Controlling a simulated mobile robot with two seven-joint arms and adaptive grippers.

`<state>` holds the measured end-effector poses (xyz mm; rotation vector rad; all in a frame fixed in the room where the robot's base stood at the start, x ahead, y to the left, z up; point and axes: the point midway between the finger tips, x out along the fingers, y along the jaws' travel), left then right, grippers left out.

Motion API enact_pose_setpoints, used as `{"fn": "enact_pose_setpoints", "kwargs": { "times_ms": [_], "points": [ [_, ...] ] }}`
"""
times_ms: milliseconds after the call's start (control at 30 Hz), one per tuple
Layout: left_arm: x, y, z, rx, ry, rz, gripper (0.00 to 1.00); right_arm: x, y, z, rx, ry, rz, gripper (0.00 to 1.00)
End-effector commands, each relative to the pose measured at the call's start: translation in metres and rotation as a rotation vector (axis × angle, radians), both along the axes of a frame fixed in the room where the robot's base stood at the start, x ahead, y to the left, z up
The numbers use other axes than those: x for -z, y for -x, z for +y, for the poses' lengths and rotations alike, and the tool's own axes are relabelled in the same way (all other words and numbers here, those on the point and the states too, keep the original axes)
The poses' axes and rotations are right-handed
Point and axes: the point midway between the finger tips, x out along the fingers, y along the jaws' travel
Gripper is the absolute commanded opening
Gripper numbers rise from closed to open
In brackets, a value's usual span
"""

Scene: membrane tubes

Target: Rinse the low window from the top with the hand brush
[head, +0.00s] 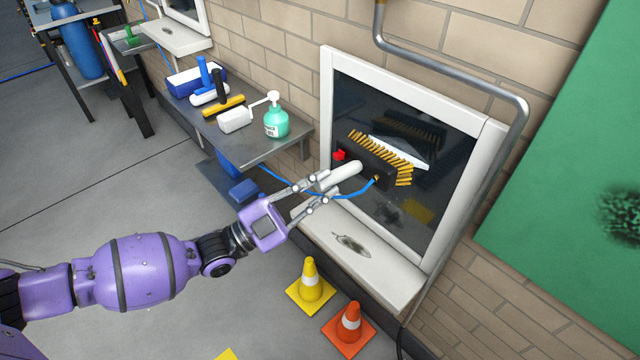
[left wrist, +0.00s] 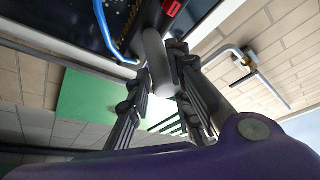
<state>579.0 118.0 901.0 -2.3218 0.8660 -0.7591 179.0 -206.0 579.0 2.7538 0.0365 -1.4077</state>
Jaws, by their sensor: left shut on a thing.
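The low window (head: 432,128) has a white frame and dark glass with dirt smudges and reflections. The hand brush (head: 378,160) has a dark head, yellow bristles, a white handle, a red part and a blue hose. Its head is in front of the middle of the glass; I cannot tell if the bristles touch. My left gripper (head: 318,191) is shut on the brush's white handle, which also shows in the left wrist view (left wrist: 157,62) between the fingers (left wrist: 160,85). My right gripper is not in view.
The white sill (head: 385,273) below the window has a dark stain. A yellow cone (head: 310,282) and an orange cone (head: 349,325) stand below it. A metal shelf (head: 262,148) at left holds a green pump bottle (head: 276,118) and tools. A grey pipe (head: 450,75) runs beside the window.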

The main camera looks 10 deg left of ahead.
Motion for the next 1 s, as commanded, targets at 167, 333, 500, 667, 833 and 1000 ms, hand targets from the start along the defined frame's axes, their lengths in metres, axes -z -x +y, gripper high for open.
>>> {"fn": "enact_pose_setpoints", "kwargs": {
  "times_ms": [167, 333, 500, 667, 833, 1000],
  "points": [
    [0.005, -0.001, 0.000, 0.000, 0.006, -0.007, 0.00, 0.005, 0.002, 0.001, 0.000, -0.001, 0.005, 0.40],
    [0.013, 0.000, 0.000, 0.001, 0.007, -0.008, 0.00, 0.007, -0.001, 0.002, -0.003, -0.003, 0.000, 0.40],
    [0.020, 0.000, -0.001, 0.001, 0.007, -0.008, 0.00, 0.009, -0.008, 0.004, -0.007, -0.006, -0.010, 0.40],
    [0.027, 0.000, -0.001, 0.000, 0.008, -0.007, 0.00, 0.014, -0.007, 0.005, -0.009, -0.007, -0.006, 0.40],
    [0.035, 0.000, -0.001, 0.001, 0.007, -0.007, 0.00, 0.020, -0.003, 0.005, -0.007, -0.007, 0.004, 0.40],
    [0.042, 0.000, 0.000, 0.001, 0.007, -0.008, 0.00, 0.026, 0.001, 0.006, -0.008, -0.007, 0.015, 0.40]
  ]
}}
